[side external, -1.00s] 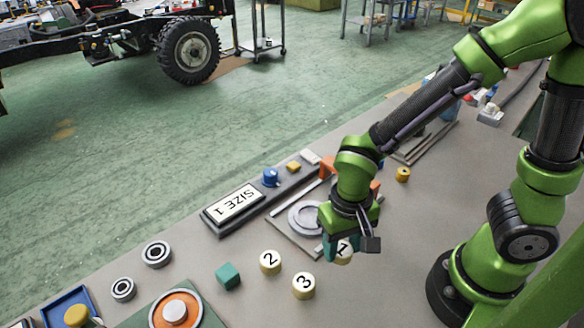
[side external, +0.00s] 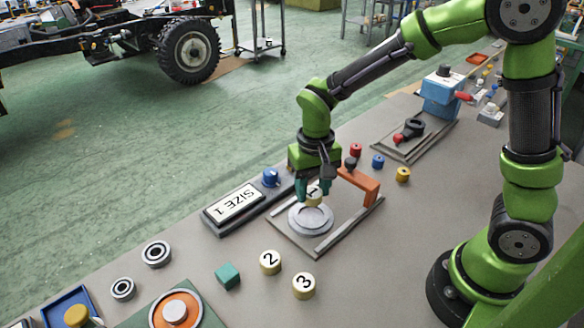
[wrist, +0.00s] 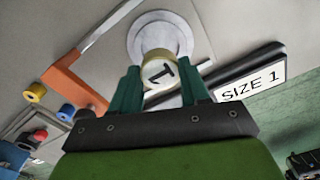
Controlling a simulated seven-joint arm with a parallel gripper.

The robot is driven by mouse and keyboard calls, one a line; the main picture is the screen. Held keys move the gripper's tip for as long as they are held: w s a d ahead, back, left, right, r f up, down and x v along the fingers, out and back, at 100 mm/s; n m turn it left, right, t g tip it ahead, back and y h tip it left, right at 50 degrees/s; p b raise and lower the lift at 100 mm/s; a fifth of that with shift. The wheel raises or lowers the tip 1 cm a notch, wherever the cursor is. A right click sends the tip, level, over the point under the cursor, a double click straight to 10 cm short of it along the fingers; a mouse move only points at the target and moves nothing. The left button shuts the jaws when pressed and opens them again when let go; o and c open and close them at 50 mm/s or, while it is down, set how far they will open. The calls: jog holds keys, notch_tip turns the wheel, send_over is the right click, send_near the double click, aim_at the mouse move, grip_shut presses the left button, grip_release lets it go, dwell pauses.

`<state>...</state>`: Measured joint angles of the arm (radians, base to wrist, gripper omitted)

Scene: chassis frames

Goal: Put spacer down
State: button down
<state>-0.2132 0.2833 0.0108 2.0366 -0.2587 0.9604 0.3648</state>
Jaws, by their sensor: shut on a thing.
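My gripper (side external: 315,191) is shut on the spacer marked 1 (side external: 313,200), a short cream cylinder. In the wrist view the spacer (wrist: 159,72) sits between the two green fingers, with its number facing the camera. It is over the round grey plate (side external: 311,220) of the fixture, near the plate's middle. I cannot tell whether its underside touches the plate. The spacers marked 2 (side external: 270,262) and 3 (side external: 304,286) stand on the table in front of the fixture.
A sign reading SIZE 1 (side external: 234,206) lies left of the fixture. An orange bracket (side external: 360,185) rises close to my gripper's right. Small coloured cylinders (side external: 377,161) stand behind the bracket.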

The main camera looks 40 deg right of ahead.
aim_at(311, 217)
jog(key=shift+f, duration=2.5)
jog(key=shift+f, duration=0.1)
jog(key=c, duration=0.5)
grip_release()
jog(key=shift+c, duration=0.2)
notch_tip(311, 217, up, 12)
jog(key=shift+f, duration=0.1)
jog(key=shift+r, duration=0.35)
jog(key=s+d+r+t+y, duration=0.2)
jog(key=s+d+r+t, duration=0.2)
jog(key=s+r+t, duration=0.3)
jog(key=s+r, duration=0.1)
jog(key=s, duration=0.3)
jog(key=shift+s+d+r+n, duration=0.25)
jog(key=shift+d+r+n, duration=0.05)
